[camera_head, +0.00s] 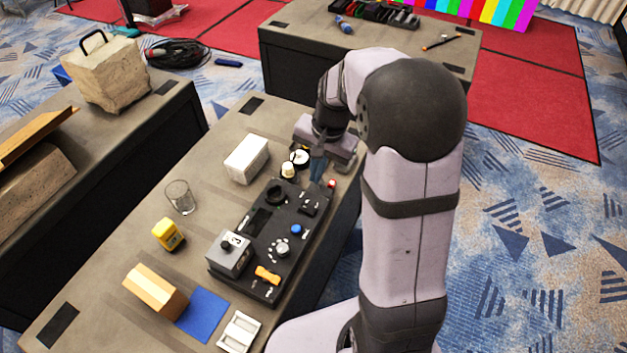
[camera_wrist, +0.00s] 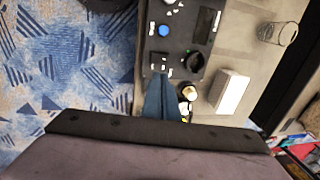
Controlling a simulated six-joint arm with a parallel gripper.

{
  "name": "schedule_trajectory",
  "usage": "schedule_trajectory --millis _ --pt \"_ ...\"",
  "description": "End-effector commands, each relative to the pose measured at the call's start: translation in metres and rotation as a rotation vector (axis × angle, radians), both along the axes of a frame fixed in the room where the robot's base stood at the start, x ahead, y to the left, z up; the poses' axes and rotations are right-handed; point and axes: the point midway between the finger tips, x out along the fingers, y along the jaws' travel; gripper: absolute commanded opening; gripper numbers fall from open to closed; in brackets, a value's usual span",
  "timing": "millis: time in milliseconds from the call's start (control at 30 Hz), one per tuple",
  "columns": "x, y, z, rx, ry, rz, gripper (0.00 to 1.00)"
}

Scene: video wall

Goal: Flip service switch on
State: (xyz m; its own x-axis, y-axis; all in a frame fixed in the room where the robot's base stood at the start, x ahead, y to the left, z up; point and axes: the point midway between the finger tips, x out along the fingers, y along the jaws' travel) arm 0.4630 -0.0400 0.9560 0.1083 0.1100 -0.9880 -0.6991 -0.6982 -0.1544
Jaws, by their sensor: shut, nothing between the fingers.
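A black control panel (camera_head: 262,225) lies on the grey table. It carries a black knob (camera_head: 275,193), a small black switch block (camera_head: 310,204), a blue button (camera_head: 296,229), a grey dial (camera_head: 282,248) and an orange handle (camera_head: 267,275). No label is readable, so I cannot tell which control is the service switch. The switch block also shows in the wrist view (camera_wrist: 158,58). My gripper (camera_head: 317,178) is shut and empty, pointing down at the panel's far end, close to the switch block. In the wrist view its fingertips (camera_wrist: 159,76) overlap the panel's end; I cannot tell whether they touch.
A grey box (camera_head: 229,256) sits at the panel's left side. A white box (camera_head: 246,160), a glass (camera_head: 180,197), a yellow block (camera_head: 168,235), a wooden block (camera_head: 152,291) and a blue mat (camera_head: 203,314) lie left of it. Round cream and black items (camera_head: 297,158) stand beside my gripper.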

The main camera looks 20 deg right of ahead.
Motion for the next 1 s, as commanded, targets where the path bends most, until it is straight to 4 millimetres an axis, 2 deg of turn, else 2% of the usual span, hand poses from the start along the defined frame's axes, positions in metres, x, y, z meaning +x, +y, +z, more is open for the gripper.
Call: schedule_trajectory --millis 233,733,1000 --pt "0.008 0.006 -0.003 0.000 -0.006 0.001 0.00" --pt "0.009 0.008 0.002 0.001 -0.002 0.000 0.00" --pt "0.011 0.010 -0.016 0.002 0.002 0.001 0.00"
